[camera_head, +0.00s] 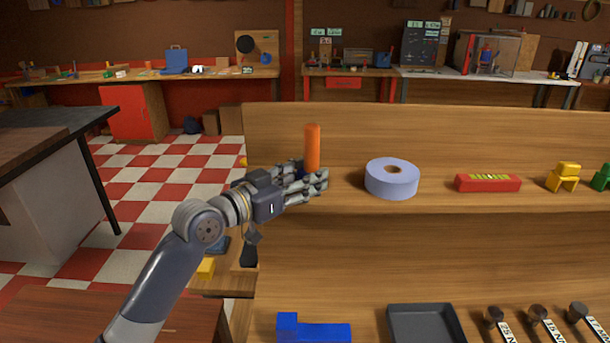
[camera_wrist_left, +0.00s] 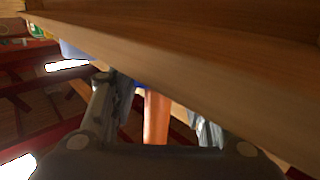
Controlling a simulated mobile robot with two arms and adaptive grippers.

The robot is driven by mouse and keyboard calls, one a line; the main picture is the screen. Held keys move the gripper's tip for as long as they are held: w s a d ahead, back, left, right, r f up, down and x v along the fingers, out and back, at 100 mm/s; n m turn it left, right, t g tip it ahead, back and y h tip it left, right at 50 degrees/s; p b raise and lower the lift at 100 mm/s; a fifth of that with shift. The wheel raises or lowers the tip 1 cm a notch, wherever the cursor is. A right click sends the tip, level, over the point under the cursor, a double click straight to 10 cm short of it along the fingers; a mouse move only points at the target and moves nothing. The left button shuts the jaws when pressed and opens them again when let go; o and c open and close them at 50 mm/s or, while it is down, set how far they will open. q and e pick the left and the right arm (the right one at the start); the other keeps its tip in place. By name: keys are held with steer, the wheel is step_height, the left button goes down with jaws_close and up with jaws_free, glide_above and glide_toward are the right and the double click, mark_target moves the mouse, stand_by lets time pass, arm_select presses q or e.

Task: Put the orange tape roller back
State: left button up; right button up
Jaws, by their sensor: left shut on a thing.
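The orange tape roller (camera_head: 312,148) stands upright at the left end of the upper wooden shelf (camera_head: 450,200). My left gripper (camera_head: 318,179) reaches in from the left and is shut on the roller's lower part. The fingers hide its bottom, so I cannot tell whether it touches the shelf. In the left wrist view the orange roller (camera_wrist_left: 156,117) shows between the two fingers, close beside the shelf edge (camera_wrist_left: 200,75). My right gripper is not in view.
A lilac tape roll (camera_head: 392,180) lies right of the gripper, then a red level-like block (camera_head: 487,183) and a yellow piece (camera_head: 564,177). The lower shelf holds a blue part (camera_head: 318,332), a dark tray (camera_head: 425,325) and several dark-headed tools (camera_head: 536,314).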

arm_select(q)
steer(key=o, duration=1.1)
steer(key=shift+f, duration=0.1)
steer(key=shift+o, duration=0.2)
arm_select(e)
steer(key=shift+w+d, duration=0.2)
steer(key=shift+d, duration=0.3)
arm_select(q)
steer(key=b+v, duration=0.3)
steer(key=v, duration=0.9)
steer(key=shift+r, duration=0.2)
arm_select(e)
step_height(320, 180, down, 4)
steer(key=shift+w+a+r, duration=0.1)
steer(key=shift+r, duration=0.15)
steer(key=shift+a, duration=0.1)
